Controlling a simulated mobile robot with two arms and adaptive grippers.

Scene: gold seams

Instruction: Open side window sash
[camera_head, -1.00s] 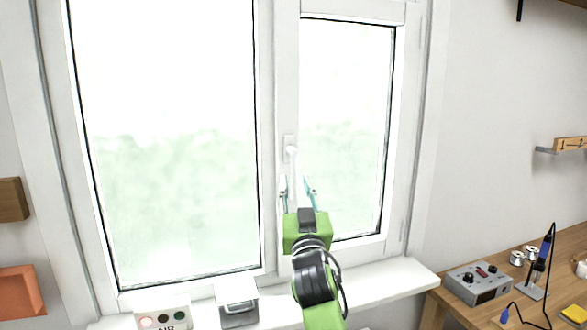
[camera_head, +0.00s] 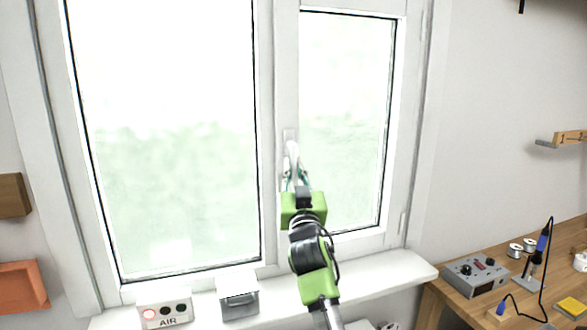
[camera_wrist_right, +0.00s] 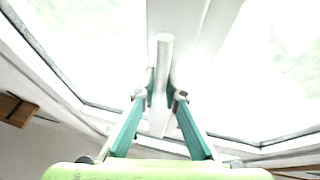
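The side window sash (camera_head: 397,150) is the narrow right-hand one. It looks shut in its white frame. Its white handle (camera_head: 292,150) sits on the sash's left upright and points down. My right gripper (camera_head: 296,178) is at the handle's lower part, with its teal fingers on either side. In the right wrist view the handle (camera_wrist_right: 164,60) runs between the two fingers (camera_wrist_right: 162,84), which close in on it and appear to touch it. The handle's lower end is partly hidden by the gripper. My left gripper is not in view.
The white sill (camera_head: 385,279) below holds a box marked AIR (camera_head: 165,311) and a small grey-and-white container (camera_head: 239,300). A wooden bench (camera_head: 460,305) with a grey control box (camera_head: 476,277) and a soldering iron (camera_head: 543,243) stands at right.

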